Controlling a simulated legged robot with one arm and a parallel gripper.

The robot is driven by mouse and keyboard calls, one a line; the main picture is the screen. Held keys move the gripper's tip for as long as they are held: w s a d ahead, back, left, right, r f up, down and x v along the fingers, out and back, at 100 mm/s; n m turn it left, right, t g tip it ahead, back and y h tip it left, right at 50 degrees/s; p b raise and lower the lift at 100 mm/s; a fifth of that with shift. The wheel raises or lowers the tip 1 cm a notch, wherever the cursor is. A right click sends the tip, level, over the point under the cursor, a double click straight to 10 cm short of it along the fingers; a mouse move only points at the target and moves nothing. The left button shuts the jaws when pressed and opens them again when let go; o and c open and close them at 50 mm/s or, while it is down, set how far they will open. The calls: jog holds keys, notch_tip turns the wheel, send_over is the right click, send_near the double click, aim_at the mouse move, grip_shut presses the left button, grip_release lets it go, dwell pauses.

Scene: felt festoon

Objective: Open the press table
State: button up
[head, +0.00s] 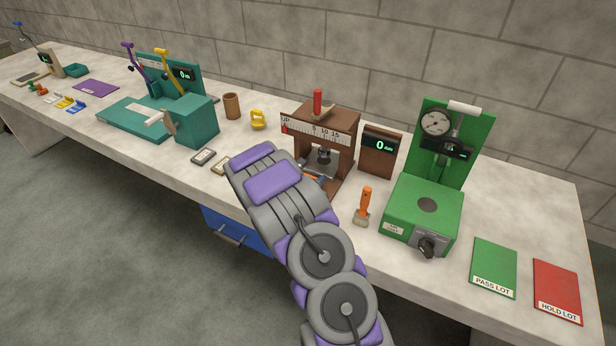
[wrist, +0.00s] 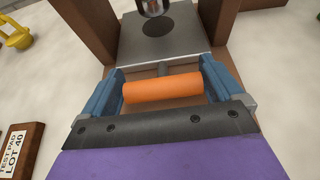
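The press is a brown wooden stand (head: 338,139) on the bench, with a scale across its top and a red knob (head: 317,103) above. Its table is a grey metal plate (wrist: 174,52) with a dark round spot, set between the brown uprights. An orange bar handle (wrist: 162,89) on a short grey stem sticks out from the plate's front. My gripper (wrist: 162,80) is at this handle, with its blue fingers wide apart, one at each end of the bar. I cannot tell whether they touch it. In the head view my arm hides most of the gripper.
A brown display reading 0 (head: 380,146) and an orange-handled tool (head: 364,205) stand right of the press. Further right is a green gauge stand (head: 423,208). A yellow object (head: 258,120) and a teal machine (head: 196,120) are to the left. A brown labelled pad (wrist: 21,148) lies nearby.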

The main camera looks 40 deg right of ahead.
jog(key=c, duration=1.1)
jog(key=shift+o, duration=0.2)
jog(key=s+a, duration=0.1)
jog(key=a, duration=0.2)
jog(key=s+a, duration=0.2)
jog(key=a, duration=0.2)
jog(key=s+a, duration=0.1)
jog(key=a, duration=0.3)
jog(key=shift+s+a, duration=0.25)
jog(key=shift+s, duration=0.05)
jog(key=shift+d, duration=0.1)
jog(key=o, duration=1.2)
jog(key=shift+f, duration=0.1)
jog(key=p+v, duration=0.4)
jog(key=v, duration=1.3)
jog(key=shift+w+a+r, duration=0.1)
jog(key=shift+a+r, duration=0.15)
